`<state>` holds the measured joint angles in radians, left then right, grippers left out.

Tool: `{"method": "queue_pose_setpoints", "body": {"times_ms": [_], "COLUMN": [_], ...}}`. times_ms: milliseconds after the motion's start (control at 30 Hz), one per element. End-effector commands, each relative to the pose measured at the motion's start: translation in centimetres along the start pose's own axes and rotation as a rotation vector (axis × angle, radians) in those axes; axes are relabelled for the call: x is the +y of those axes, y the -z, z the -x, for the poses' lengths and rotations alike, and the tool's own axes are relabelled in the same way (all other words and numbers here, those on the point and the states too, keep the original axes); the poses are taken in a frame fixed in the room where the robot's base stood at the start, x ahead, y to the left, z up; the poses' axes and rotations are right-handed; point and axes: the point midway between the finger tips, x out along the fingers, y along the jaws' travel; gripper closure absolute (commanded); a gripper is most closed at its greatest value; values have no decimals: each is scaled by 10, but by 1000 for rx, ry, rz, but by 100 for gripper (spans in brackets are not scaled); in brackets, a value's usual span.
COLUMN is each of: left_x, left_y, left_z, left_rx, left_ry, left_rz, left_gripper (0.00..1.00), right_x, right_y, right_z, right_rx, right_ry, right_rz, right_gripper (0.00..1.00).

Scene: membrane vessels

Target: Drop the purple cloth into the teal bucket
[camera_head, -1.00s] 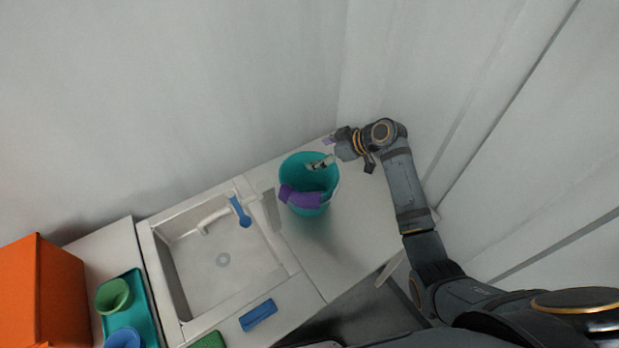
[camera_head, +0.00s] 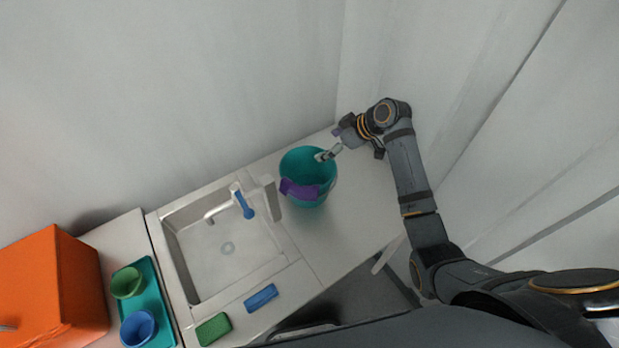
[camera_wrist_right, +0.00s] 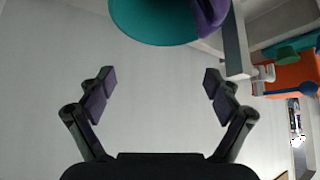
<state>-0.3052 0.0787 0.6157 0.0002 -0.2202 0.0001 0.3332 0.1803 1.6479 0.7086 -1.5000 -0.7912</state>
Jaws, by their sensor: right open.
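The teal bucket (camera_head: 318,196) stands on the counter to the right of the sink. The purple cloth (camera_head: 300,189) lies over the bucket's near left rim; how much of it hangs inside is hard to tell. My right gripper (camera_head: 333,143) is open and empty at the bucket's far right rim, across the opening from the cloth. In the right wrist view, the open fingers (camera_wrist_right: 158,88) have nothing between them. The bucket (camera_wrist_right: 150,22) is at the top there, with the cloth (camera_wrist_right: 209,15) at its right side. My left gripper is not in view.
A sink (camera_head: 205,265) with a blue-handled faucet (camera_head: 243,204) is left of the bucket. A blue sponge (camera_head: 261,298) and green sponge (camera_head: 213,329) lie in front. A teal tray (camera_head: 155,295) with cups and an orange box (camera_head: 50,285) are farther left. Counter right of the bucket is clear.

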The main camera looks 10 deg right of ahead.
Motion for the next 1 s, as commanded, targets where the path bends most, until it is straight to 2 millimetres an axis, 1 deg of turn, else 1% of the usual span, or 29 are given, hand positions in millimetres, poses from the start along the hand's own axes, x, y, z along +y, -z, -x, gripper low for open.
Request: {"method": "queue_pose_setpoints", "body": {"times_ms": [33,200,333,500,1000], "left_x": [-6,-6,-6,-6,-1], "left_y": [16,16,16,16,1], "left_z": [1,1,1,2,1], "left_rx": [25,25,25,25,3], "left_ry": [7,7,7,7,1], "left_rz": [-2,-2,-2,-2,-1], "left_gripper": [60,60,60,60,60], "right_x": [1,1,0,-1,0], "right_y": [0,0,0,0,0], "right_z": [11,40,54,60,59], "right_rx": [-3,-2,-1,-1,0], "right_ry": [-4,-4,-3,0,0], "right_rz": [2,3,2,0,0], "right_gripper": [9,9,9,9,9]}}
